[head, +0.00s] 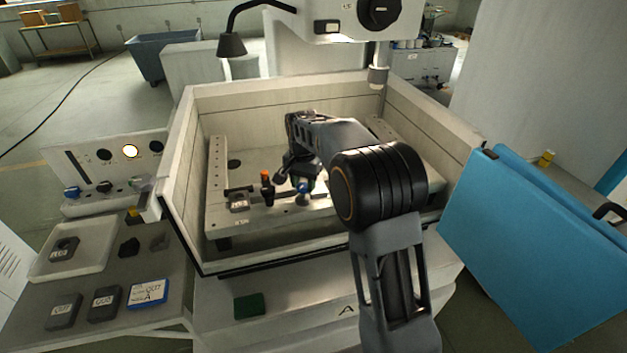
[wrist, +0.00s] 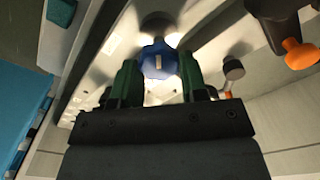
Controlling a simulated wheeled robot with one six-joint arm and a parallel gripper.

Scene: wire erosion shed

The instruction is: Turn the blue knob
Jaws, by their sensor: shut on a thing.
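The blue knob (head: 304,187) is inside the open tank of the machine, on the work frame, partly covered by my gripper in the head view. In the wrist view the blue knob (wrist: 159,59) sits between the two green fingers and shows a pale pointer mark. My gripper (wrist: 159,76) is shut on it, one finger on each side. In the head view my gripper (head: 298,177) reaches down into the tank, its fingers mostly hidden by my arm.
An orange-topped dark clamp (head: 267,188) stands just left of the knob, beside a labelled dark block (head: 239,200). The tank wall (head: 185,150) surrounds the work area. A blue panel (head: 535,250) hangs at the right. A side table (head: 120,270) holds several labelled blocks.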

